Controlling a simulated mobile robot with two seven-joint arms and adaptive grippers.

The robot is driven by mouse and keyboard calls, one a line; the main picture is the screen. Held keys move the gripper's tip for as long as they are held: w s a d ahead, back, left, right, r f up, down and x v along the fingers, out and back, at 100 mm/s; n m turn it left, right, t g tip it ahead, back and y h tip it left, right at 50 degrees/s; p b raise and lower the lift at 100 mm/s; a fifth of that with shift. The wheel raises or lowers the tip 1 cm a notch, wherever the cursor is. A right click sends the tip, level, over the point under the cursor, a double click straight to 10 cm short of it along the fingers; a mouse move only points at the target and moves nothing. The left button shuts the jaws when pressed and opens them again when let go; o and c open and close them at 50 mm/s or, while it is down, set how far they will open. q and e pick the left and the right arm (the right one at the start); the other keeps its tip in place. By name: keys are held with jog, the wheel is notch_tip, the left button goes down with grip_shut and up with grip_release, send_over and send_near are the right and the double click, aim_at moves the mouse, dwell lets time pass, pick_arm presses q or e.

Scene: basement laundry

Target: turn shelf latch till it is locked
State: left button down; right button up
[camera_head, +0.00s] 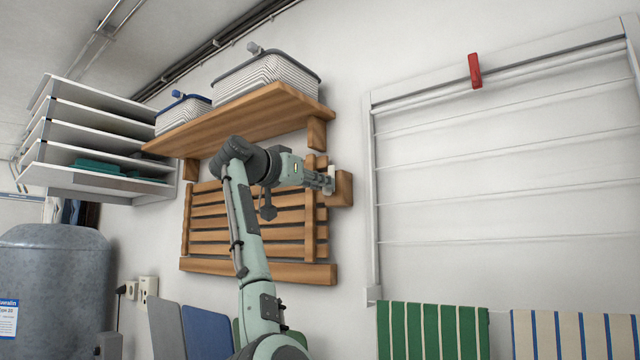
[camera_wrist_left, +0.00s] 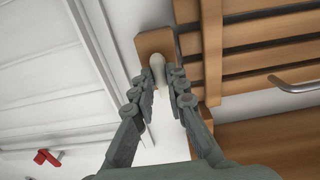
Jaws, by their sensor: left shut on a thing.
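The shelf latch shows as a wooden block (camera_head: 344,187) at the right edge of a slatted wooden wall rack (camera_head: 254,273). The latch also shows in the left wrist view (camera_wrist_left: 152,42), with a pale, rounded handle (camera_wrist_left: 157,62) sticking out towards me. My left gripper (camera_head: 328,181) reaches the latch from the left, and in the wrist view its two fingers (camera_wrist_left: 163,82) are closed around the pale handle. The fingers hide part of the handle. I cannot tell from these views whether the latch is locked. My right gripper is not in view.
A wooden shelf (camera_head: 255,112) with two baskets juts out above my arm. A white drying frame (camera_head: 371,200) with a red clip (camera_head: 474,71) hangs to the right. Stacked white trays (camera_head: 95,122) and a grey tank (camera_head: 55,280) stand left. Striped cloths (camera_head: 432,330) hang below.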

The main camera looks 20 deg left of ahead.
pick_arm(q)
jog(key=shift+n, duration=0.3)
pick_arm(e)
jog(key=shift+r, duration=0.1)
pick_arm(q)
jog(key=shift+w+a+f+n+p, duration=0.15)
jog(key=shift+n+p, duration=1.2)
jog(key=shift+n, duration=2.95)
jog(key=shift+s+f+n+p, duration=0.1)
jog(key=shift+n+p, duration=1.25)
jog(key=shift+n, duration=2.95)
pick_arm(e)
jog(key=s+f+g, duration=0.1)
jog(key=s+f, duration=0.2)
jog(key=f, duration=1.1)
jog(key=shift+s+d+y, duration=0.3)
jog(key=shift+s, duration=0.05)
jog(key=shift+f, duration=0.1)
pick_arm(q)
jog(key=c, duration=1.5)
grip_release()
jog(key=shift+c, duration=0.2)
